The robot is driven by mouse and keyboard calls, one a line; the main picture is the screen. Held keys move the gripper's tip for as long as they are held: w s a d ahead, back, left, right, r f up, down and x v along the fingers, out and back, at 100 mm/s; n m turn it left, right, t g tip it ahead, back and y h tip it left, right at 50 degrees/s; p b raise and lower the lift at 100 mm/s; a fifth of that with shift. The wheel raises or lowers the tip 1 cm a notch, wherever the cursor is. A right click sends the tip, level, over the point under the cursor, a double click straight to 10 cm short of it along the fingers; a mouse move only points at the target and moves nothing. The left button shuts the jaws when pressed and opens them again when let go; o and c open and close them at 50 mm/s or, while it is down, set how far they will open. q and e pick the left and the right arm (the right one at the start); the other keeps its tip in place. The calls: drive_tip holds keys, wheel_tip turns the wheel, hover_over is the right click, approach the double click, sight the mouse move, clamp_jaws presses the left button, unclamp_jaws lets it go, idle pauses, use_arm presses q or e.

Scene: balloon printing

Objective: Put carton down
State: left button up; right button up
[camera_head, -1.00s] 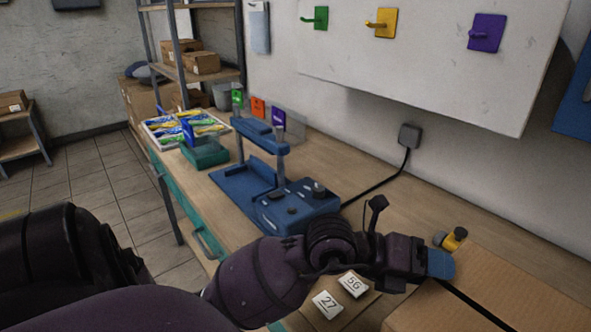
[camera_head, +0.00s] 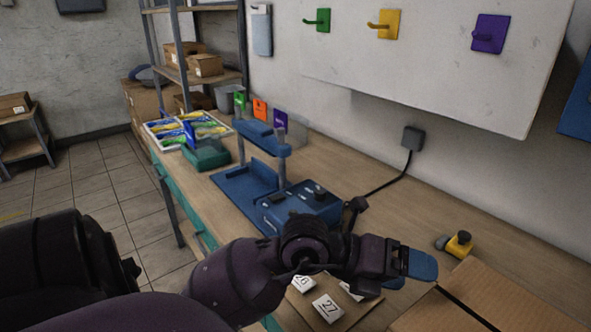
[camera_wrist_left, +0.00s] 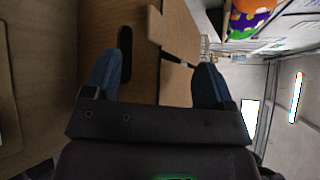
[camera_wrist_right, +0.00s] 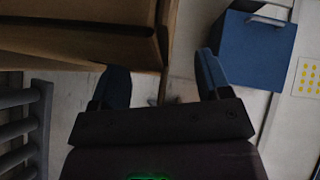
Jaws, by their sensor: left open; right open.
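The brown cardboard carton (camera_head: 495,300) rests at the bottom right of the head view, on or just above the bench; its underside is hidden. A dark strip runs along its top. In the right wrist view my right gripper (camera_wrist_right: 165,85) is open, with the carton's edge (camera_wrist_right: 100,45) ahead and to the left. My right gripper is outside the head view.
A blue printing machine (camera_head: 300,205) stands mid-bench. Number cards 27 (camera_head: 328,308) and others lie on a board near my left arm. A yellow bottle-like item (camera_head: 460,244) stands behind the carton. Bare bench (camera_head: 400,210) lies between machine and carton.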

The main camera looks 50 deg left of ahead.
use_arm(q)
drive_tip(key=v, duration=0.3)
drive_tip(key=shift+s+a, duration=0.1)
drive_tip(key=shift+s, duration=0.05)
drive_tip(key=shift+r, duration=0.1)
wheel_tip(320, 180, up, 3)
drive_tip(key=shift+s+f+p, duration=0.1)
drive_tip(key=shift+s+p, duration=0.05)
drive_tip(key=shift+p, duration=0.7)
use_arm(e)
drive_tip(key=s+d, duration=0.1)
drive_tip(key=d, duration=0.5)
drive_tip(key=shift+s, duration=0.2)
